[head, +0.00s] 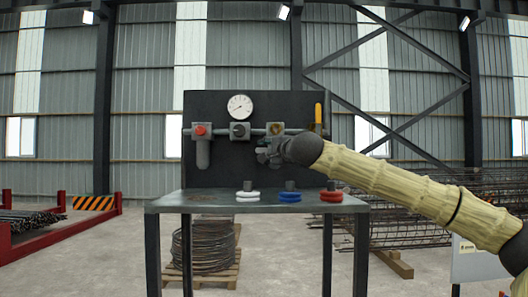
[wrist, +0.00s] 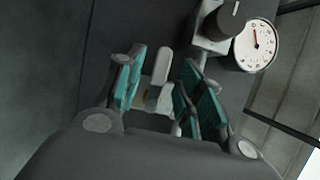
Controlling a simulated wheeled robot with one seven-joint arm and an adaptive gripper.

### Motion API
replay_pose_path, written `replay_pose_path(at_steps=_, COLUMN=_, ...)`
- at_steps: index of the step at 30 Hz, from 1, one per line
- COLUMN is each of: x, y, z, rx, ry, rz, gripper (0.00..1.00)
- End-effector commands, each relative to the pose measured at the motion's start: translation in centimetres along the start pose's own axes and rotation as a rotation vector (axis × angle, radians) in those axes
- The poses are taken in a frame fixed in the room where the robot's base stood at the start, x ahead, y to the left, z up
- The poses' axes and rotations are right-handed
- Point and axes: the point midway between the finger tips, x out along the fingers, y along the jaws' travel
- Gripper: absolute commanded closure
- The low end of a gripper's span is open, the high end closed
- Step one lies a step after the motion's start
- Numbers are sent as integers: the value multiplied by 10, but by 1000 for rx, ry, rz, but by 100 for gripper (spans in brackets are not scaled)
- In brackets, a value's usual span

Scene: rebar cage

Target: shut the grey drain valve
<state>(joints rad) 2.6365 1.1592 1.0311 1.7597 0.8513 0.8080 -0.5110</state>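In the wrist view a pale grey lever (wrist: 163,65), which looks like the drain valve's handle, stands between the teal finger pads of my gripper (wrist: 165,85). A small brass-coloured part shows below it. The fingers are apart, one on each side of the lever; I cannot tell whether either touches it. In the head view my gripper (head: 266,150) is in front of the dark panel (head: 215,105), just below the pipe. There the grey valve is hidden or cannot be told apart from the gripper.
The pipe carries a red knob (head: 200,130), a black knob (head: 239,130) and a yellow lever (head: 318,113); a gauge (head: 240,106) sits above. White (head: 248,195), blue (head: 290,197) and red (head: 331,196) handwheels stand on the bench (head: 180,199). The bench's left part is mostly clear.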

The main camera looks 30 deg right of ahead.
Motion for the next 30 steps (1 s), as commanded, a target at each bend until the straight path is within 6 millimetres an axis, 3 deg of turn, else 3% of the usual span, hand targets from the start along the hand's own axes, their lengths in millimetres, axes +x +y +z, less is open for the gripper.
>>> replay_pose_path(at_steps=15, x=-81, y=-4, z=11, rx=-6, ry=0, rz=-3, gripper=62)
replay_pose_path(at_steps=21, x=-95, y=-3, z=8, rx=-4, ry=0, rz=-1, gripper=62)
replay_pose_path(at_steps=30, x=-97, y=-1, z=3, rx=-1, ry=0, rz=1, gripper=62)
